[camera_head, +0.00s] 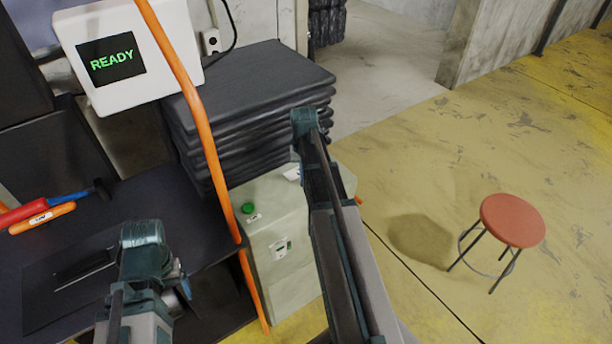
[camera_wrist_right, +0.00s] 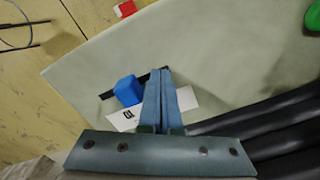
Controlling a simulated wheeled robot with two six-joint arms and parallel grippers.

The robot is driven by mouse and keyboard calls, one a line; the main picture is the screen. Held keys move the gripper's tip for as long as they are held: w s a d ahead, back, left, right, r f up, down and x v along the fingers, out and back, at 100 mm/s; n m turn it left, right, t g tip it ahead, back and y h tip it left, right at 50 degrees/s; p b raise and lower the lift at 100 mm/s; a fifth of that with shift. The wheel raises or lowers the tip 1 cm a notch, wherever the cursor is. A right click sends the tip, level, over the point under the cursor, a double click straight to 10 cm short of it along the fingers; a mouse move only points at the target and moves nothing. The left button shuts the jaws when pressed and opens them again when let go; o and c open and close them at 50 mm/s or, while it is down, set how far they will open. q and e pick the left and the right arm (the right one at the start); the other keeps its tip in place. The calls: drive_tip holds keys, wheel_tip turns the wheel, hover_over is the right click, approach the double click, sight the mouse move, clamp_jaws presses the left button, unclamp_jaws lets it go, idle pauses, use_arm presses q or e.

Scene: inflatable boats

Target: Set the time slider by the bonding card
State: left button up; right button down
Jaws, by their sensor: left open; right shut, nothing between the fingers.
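The time slider's blue knob (camera_wrist_right: 127,91) sits on a black slot (camera_wrist_right: 107,95) in the pale cabinet top (camera_wrist_right: 85,75). A white printed label (camera_wrist_right: 185,100) lies beside the slot, partly behind my right gripper (camera_wrist_right: 162,72). That gripper is shut and empty; its fingers are just beside the knob, and contact cannot be told. In the head view my right arm hides the slider. My left gripper (camera_head: 146,243) is over the dark bench at the lower left; its fingertips are hard to make out.
A green button (camera_head: 248,208) is on the cabinet top. Black folded sheets (camera_head: 255,85) are stacked behind it. A READY display box (camera_head: 128,55) and orange hose (camera_head: 197,110) are nearby. Orange- and blue-handled tools (camera_head: 45,210) lie on the bench. A red stool (camera_head: 513,220) stands right.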

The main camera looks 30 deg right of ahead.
use_arm(q)
wheel_tip(320, 180, up, 8)
drive_tip(key=p, duration=0.8)
use_arm(e)
wheel_tip(320, 180, up, 8)
